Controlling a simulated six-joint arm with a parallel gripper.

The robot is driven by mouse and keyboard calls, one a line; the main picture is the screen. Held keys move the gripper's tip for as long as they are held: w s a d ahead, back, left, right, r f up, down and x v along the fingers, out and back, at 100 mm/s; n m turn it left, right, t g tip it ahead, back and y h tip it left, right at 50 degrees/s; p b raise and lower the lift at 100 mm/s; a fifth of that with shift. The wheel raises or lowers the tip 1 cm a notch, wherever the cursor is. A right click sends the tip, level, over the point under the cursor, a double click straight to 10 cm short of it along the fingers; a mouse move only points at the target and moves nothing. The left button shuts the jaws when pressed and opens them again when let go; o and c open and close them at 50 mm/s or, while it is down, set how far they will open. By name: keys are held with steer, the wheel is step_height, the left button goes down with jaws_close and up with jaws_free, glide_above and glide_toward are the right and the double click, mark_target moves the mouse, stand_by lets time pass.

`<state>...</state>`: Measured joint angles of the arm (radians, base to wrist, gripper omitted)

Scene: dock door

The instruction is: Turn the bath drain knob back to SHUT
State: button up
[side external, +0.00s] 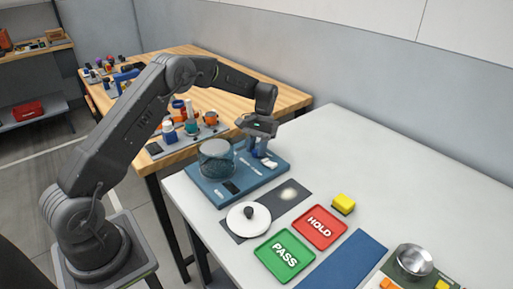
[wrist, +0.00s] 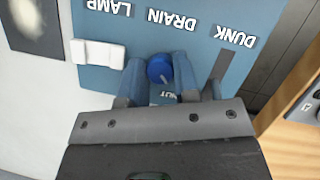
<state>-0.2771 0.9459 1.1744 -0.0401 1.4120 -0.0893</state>
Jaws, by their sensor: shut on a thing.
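The blue drain knob (wrist: 159,68) sits below the upside-down DRAIN label in the wrist view, on the blue bath panel (wrist: 97,22). My gripper (wrist: 160,76) has its two blue fingers on either side of the knob and is shut on it. Part of a label, possibly SHUT, shows just behind the knob, mostly hidden by my gripper. The knob's pointing direction cannot be told. In the side external view my gripper (side external: 259,152) is down at the far right part of the bath panel (side external: 200,193), hiding the knob.
A round glass bath (side external: 215,165) stands on the panel. A white LAMP rocker (wrist: 97,53) and a grey DUNK slot (wrist: 220,70) flank the knob. A white disc (side external: 248,220), green PASS tray (side external: 284,256), red HOLD tray (side external: 319,228) and yellow block (side external: 344,204) lie nearby.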

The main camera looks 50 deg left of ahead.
stand_by(0.4)
steer(key=o, duration=0.9)
steer(key=shift+r, duration=0.1)
steer(key=shift+v, duration=6.75)
steer(key=shift+w+a, duration=0.1)
steer(key=shift+a, duration=0.05)
